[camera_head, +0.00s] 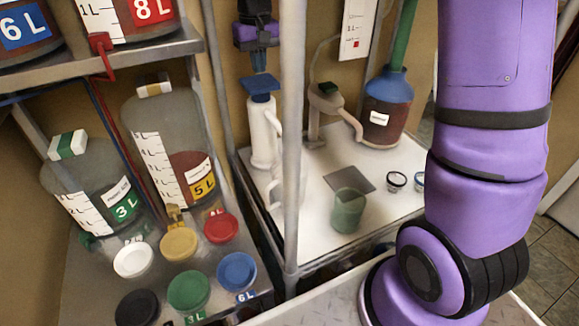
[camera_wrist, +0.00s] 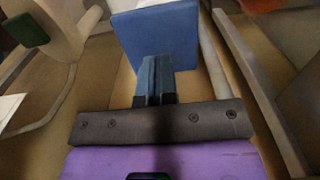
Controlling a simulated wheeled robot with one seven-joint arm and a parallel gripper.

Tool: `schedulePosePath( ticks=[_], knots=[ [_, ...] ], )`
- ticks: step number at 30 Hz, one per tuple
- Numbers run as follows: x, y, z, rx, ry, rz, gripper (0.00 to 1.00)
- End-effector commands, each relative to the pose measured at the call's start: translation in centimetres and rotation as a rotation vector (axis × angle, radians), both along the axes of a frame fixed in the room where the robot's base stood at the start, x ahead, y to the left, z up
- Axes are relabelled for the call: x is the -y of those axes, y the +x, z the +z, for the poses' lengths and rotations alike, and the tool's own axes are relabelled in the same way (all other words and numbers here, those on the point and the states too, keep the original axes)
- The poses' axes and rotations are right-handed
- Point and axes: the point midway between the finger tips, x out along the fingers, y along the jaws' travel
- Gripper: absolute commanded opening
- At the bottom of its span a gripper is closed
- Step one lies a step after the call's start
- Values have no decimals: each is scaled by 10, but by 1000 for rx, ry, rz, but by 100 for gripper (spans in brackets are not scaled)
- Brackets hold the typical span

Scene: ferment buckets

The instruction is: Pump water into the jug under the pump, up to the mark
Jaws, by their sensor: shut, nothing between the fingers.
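A white pump (camera_head: 262,138) with a flat blue square top (camera_head: 260,84) stands at the left of the white worktop. My gripper (camera_head: 259,68) points down right above the blue top, with its fingers shut and empty. The wrist view shows the blue fingertips (camera_wrist: 153,72) together against the blue square (camera_wrist: 170,35); I cannot tell whether they touch it. A translucent green jug (camera_head: 348,211) stands upright on the worktop, to the right of and in front of the white pump. Its water level and mark are too small to make out.
A grey square plate (camera_head: 350,178) lies behind the jug. A beige spout fixture (camera_head: 325,100), a blue-capped brown bottle (camera_head: 385,110) and two small cups (camera_head: 397,180) are nearby. A metal post (camera_head: 292,150) stands in front. Marked buckets (camera_head: 95,180) and coloured lids (camera_head: 188,290) fill the left.

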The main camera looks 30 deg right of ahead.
Motion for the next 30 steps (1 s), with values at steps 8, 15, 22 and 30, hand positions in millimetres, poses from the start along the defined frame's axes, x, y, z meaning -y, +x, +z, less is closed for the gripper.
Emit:
schedulePosePath(
  ticks=[8,15,22,30],
  knots=[
    [0,0,-5,-1,0,0,0],
    [0,0,-13,-1,0,0,0],
    [0,0,-20,0,0,0,0],
    [0,0,-30,-1,0,0,0]
  ],
)
